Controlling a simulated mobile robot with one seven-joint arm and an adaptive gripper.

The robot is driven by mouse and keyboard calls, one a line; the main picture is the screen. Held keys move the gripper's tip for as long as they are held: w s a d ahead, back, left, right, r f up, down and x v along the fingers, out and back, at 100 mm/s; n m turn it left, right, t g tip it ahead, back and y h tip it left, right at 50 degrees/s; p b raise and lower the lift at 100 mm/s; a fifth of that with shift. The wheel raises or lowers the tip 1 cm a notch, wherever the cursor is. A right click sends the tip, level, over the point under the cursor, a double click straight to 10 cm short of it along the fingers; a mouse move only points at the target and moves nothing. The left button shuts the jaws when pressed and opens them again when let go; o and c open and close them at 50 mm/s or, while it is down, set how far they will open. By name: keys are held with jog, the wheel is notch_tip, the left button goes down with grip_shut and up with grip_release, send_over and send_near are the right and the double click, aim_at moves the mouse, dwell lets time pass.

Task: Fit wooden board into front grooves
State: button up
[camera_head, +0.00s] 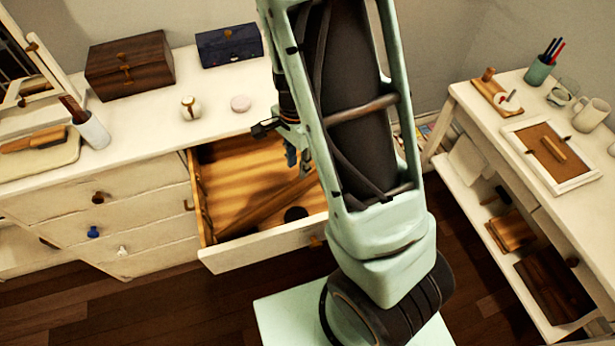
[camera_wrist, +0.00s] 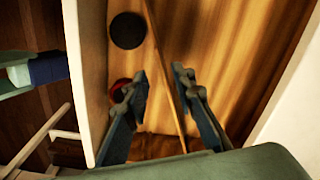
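A long thin wooden board (camera_head: 268,203) lies at a slant inside the open wooden drawer (camera_head: 238,182). In the wrist view the board (camera_wrist: 165,62) shows as a narrow edge running between the fingers of my gripper (camera_wrist: 161,76). The fingers are open, with a gap left of the board; the right finger is close to it, and I cannot tell if they touch. In the head view my gripper (camera_head: 297,158) is over the drawer, partly hidden by my arm. The drawer front (camera_head: 265,246) shows, but I cannot make out its grooves.
A black disc (camera_wrist: 127,30) and a red round thing (camera_wrist: 119,89) are in the drawer near its front. The dresser top holds a brown box (camera_head: 130,66), a dark blue box (camera_head: 229,46) and a white cup (camera_head: 93,130). A side table (camera_head: 500,150) stands at the right.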

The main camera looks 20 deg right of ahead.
aim_at(298, 196)
jog(key=f, duration=0.5)
jog(key=f+b, duration=0.1)
jog(key=f, duration=0.4)
jog(key=shift+a+f, duration=0.2)
jog(key=shift+f, duration=0.2)
grip_shut()
